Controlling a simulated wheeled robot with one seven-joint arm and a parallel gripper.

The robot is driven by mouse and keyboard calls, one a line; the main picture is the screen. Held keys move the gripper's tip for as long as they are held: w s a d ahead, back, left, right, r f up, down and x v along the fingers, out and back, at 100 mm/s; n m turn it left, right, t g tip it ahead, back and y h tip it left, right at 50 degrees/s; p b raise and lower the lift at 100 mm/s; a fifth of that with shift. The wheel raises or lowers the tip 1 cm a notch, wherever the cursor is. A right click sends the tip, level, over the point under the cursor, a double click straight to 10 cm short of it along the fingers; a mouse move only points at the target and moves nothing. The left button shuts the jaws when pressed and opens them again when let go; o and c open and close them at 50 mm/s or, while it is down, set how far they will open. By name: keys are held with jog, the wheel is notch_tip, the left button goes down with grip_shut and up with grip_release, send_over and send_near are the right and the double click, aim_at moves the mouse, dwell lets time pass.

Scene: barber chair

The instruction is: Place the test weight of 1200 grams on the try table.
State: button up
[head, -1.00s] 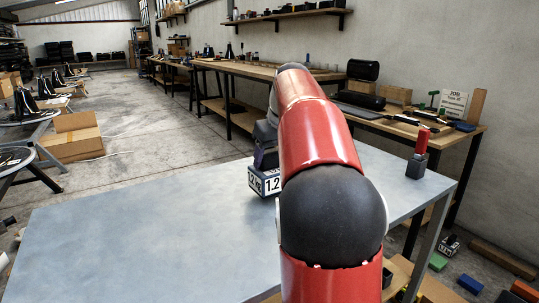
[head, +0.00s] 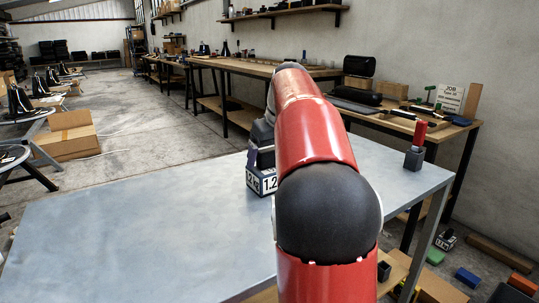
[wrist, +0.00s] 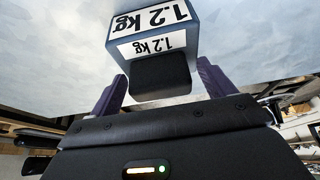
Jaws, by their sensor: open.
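The test weight (head: 262,181) is a blue-grey block with white 1.2 kg labels and a dark knob. It sits upright on the grey metal table (head: 130,235), which seems to be the try table, partly behind my red arm in the head view. In the wrist view the weight (wrist: 152,36) is just ahead of my gripper (wrist: 162,85). The purple fingers are open, one on each side of the dark knob (wrist: 160,76), with gaps showing beside it. The weight's far side is hidden.
A dark block with a red upright (head: 415,148) stands near the table's right edge. A workbench with tools (head: 400,112) runs along the wall behind. Coloured blocks (head: 467,278) lie low at right. The table's left part is clear.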

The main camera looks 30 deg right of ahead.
jog(key=p+v, duration=0.2)
jog(key=v, duration=1)
jog(key=shift+p, duration=0.35)
